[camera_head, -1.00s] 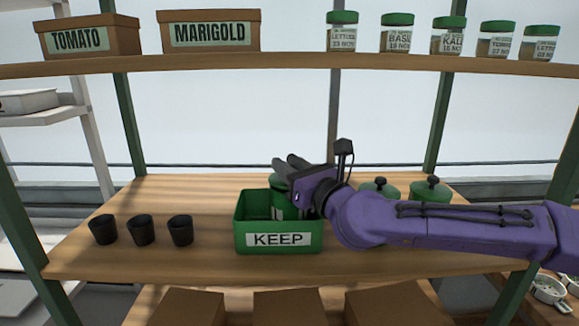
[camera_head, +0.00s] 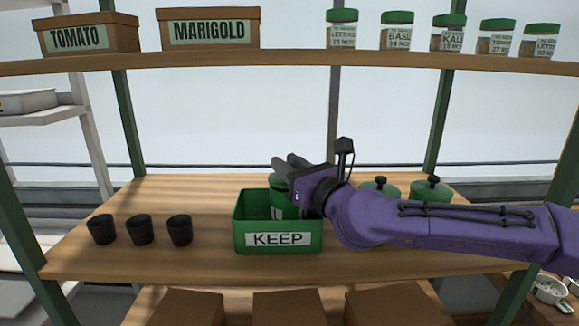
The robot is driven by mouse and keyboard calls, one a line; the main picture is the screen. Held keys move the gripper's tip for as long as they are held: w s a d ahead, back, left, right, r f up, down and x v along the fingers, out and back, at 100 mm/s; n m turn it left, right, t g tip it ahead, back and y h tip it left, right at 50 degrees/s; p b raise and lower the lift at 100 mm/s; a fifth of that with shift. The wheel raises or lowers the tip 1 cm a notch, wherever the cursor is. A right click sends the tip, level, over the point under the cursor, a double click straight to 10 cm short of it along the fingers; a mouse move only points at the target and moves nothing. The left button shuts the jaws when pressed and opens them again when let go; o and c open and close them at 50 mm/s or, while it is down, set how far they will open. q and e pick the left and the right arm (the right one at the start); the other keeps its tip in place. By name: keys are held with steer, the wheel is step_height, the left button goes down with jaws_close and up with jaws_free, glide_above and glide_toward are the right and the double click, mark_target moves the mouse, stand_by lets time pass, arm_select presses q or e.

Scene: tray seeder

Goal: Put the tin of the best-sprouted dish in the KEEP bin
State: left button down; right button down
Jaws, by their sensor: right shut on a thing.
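The green KEEP bin (camera_head: 243,229) stands on the wooden shelf, its white label facing me. My right gripper (camera_head: 285,178) is over the bin's right part, shut on a green tin (camera_head: 282,205). The tin's lower part is inside the bin, behind the front wall; I cannot tell whether it touches the floor of the bin. Two round green lidded things with dark knobs, one (camera_head: 379,190) partly hidden by my right arm and one (camera_head: 431,190) beside it, stand to the right. My left gripper is not in view. No sprouted dish can be made out.
Three black pots (camera_head: 140,230) stand left of the bin. The upper shelf holds a TOMATO box (camera_head: 90,36), a MARIGOLD box (camera_head: 209,29) and several green-lidded jars (camera_head: 397,32). Shelf between pots and bin is clear. Cardboard boxes (camera_head: 289,307) sit below.

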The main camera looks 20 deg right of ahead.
steer(key=shift+f+b, duration=0.25)
steer(key=shift+b, duration=0.25)
stand_by(0.7)
stand_by(0.3)
steer(key=shift+c, duration=1.6)
jaws_free()
steer(key=shift+r, duration=0.15)
steer(key=shift+r+p, duration=2.7)
steer(key=shift+r, duration=0.75)
jaws_close()
steer(key=shift+f, duration=0.15)
